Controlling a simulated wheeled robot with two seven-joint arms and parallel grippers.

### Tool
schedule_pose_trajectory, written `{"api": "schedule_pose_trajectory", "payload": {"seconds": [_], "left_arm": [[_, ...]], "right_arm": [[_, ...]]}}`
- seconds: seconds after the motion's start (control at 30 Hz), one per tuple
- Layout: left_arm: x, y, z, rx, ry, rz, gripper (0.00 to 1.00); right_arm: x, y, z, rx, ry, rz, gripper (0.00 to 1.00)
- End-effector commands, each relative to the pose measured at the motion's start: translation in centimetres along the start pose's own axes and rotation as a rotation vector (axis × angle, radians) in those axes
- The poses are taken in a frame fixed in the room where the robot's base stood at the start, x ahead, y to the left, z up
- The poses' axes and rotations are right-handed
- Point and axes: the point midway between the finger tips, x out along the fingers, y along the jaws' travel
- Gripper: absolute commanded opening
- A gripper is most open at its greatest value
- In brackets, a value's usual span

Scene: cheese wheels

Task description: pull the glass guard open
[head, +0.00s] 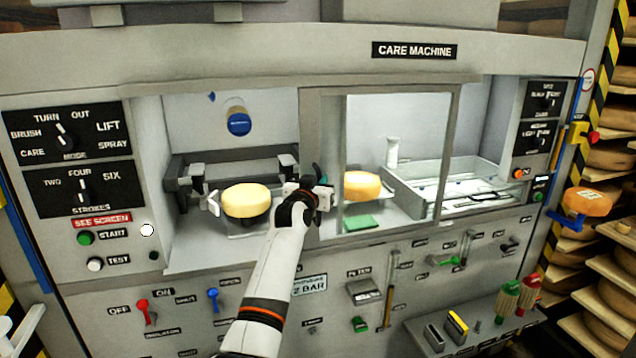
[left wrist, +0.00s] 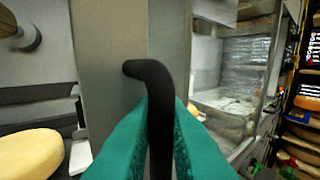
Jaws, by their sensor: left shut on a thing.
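The glass guard (head: 322,120) is a grey-framed clear pane across the middle of the care machine's opening. Its frame also shows upright in the left wrist view (left wrist: 110,80). A black bent handle (left wrist: 150,72) stands out from the frame's left post. My left gripper (head: 320,180) is at this post, and its teal fingers (left wrist: 160,120) are shut around the handle. In the head view the gripper hides the handle. The opening left of the guard is uncovered. My right gripper is not in view.
A yellow cheese wheel (head: 246,201) sits in the uncovered left bay. Another cheese (head: 361,185) and a metal tray (head: 440,186) stand behind or right of the pane. A ledge with coloured tools (head: 470,335) juts out at lower right. Cheese shelves (head: 606,240) line the far right.

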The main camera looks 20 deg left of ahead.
Motion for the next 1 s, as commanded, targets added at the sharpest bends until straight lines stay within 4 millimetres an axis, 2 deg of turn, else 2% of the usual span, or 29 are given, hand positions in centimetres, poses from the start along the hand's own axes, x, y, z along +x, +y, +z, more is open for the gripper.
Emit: {"api": "schedule_pose_trajectory", "payload": {"seconds": [0.07,0.1,0.2,0.47,0.63,0.77,1.0], "left_arm": [[0.0,0.0,0.0,-0.001,0.001,-0.001,0.00],[0.0,0.0,0.0,-0.001,0.001,-0.001,0.19],[0.0,0.0,0.0,-0.001,0.000,0.000,0.32],[-0.1,0.1,0.0,-0.001,0.000,0.000,0.32],[-0.8,0.1,-0.1,-0.001,-0.002,0.001,0.32],[-2.4,0.0,-0.2,-0.001,-0.002,0.001,0.32],[-6.4,0.0,-0.2,-0.001,-0.002,0.000,0.32]], "right_arm": [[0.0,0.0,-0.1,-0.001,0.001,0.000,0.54],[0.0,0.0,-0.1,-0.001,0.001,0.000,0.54],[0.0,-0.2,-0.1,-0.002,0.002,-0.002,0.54],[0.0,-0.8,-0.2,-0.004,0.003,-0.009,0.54],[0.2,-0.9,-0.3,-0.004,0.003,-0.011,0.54],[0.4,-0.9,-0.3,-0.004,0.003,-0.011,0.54],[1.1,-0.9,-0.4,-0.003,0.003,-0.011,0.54]]}}
